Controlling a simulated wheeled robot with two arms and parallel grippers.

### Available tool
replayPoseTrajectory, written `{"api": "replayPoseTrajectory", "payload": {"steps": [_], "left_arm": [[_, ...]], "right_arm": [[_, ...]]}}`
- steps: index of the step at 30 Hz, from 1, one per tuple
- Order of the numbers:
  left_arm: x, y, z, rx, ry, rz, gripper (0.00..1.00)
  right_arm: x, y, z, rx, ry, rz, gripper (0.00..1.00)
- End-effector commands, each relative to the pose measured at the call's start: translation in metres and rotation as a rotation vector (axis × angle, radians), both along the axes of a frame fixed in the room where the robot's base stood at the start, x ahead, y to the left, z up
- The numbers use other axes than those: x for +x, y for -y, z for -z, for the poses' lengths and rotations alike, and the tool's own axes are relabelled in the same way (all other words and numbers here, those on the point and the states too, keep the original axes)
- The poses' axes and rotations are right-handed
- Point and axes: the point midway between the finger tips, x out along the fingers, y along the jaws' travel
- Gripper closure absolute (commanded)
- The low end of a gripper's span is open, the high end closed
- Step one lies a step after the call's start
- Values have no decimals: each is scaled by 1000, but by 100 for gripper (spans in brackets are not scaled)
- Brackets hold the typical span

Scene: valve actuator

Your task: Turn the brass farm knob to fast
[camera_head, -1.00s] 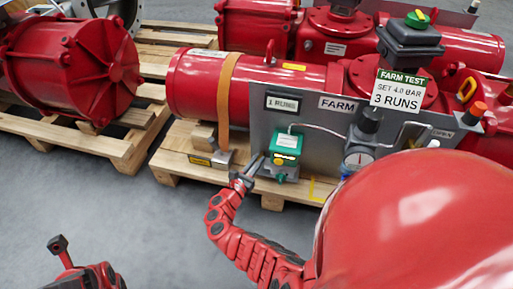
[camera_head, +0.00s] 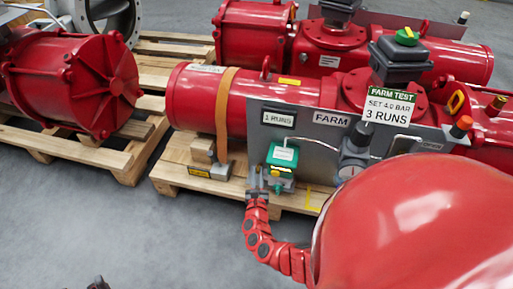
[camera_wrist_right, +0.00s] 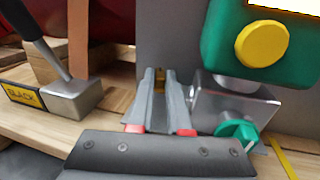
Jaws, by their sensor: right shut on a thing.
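The brass knob (camera_wrist_right: 160,78) shows as a small brass patch between my right fingertips in the right wrist view. It is at the left side of a metal block (camera_wrist_right: 232,102) below a green box with a yellow button (camera_wrist_right: 262,44). My right gripper (camera_wrist_right: 158,82) is shut on it, and the fingers hide most of it. In the head view my right gripper (camera_head: 257,183) is at the lower left of the green box (camera_head: 281,156); the knob and its setting marks cannot be made out there. Only a dark tip of my left arm (camera_head: 98,284) shows at the bottom edge.
A green knob (camera_wrist_right: 238,131) sits on the block's front, close to the right finger. A metal block with a lever (camera_wrist_right: 70,100) stands on the pallet at left. The grey panel (camera_head: 255,130) bears a "1 RUNS" plate (camera_head: 279,119). A "FARM TEST" sign (camera_head: 388,105) reads 3 runs.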

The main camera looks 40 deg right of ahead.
Motion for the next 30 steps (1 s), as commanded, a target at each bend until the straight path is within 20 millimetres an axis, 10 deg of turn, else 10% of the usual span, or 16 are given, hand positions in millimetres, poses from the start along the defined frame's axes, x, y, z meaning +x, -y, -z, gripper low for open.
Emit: {"api": "replayPoseTrajectory", "payload": {"steps": [25, 26, 30], "left_arm": [[1, 2, 4, 11, -1, 5, 50], [1, 2, 4, 11, -1, 5, 50], [1, 2, 4, 11, -1, 5, 50]], "right_arm": [[-2, 3, 0, 0, 1, -135, 100], [-2, 3, 0, 0, 1, -135, 78], [-2, 3, 0, 0, 1, -134, 54]]}}
